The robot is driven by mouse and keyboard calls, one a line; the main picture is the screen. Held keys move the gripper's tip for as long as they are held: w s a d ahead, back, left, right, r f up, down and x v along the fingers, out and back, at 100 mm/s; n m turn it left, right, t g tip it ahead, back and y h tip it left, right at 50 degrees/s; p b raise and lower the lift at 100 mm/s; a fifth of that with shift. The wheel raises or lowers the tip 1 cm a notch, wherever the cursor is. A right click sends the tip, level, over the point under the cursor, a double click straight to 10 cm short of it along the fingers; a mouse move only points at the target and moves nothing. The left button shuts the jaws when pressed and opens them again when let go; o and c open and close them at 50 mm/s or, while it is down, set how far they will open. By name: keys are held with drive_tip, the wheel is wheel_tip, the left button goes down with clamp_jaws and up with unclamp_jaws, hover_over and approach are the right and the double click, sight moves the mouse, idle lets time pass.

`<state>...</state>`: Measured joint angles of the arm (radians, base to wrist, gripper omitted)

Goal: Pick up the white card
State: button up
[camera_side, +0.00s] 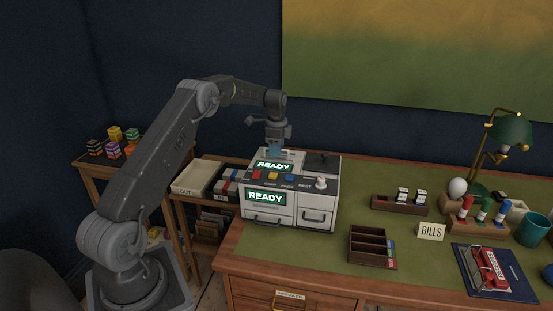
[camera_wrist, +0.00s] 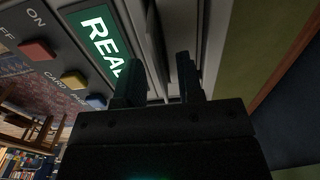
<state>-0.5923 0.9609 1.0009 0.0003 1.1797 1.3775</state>
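My gripper (camera_side: 274,151) points down just above the back part of a white machine (camera_side: 315,213) with two green READY displays. In the wrist view my gripper (camera_wrist: 162,82) has its two dark fingers apart, with a gap between them. Pale grey machine surface shows behind the fingers, and the READY display (camera_wrist: 105,40) is just left of them. I cannot clearly make out a white card between or below the fingers.
The machine's front has coloured buttons, a knob (camera_side: 321,183) and drawers. A dark divided tray (camera_side: 372,247), a stamp rack (camera_side: 400,204), a lamp (camera_side: 510,131) and a blue folder (camera_side: 519,289) are to its right. The green desk top is clear between them.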

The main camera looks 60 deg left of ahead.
drive_tip(key=shift+f, duration=0.6)
clamp_jaws()
drive_tip(key=shift+r, duration=0.1)
drive_tip(key=shift+r, duration=0.55)
drive_tip(key=r, duration=0.3)
drive_tip(key=shift+s+a+r, duration=0.25)
drive_tip(key=shift+s+a, duration=0.05)
drive_tip(key=shift+s, duration=0.1)
drive_tip(key=s+a+r, duration=0.5)
drive_tip(key=s+r, duration=0.1)
drive_tip(key=s, duration=0.3)
drive_tip(key=shift+s+r, duration=0.15)
drive_tip(key=shift+s, duration=0.05)
drive_tip(key=shift+a, duration=0.15)
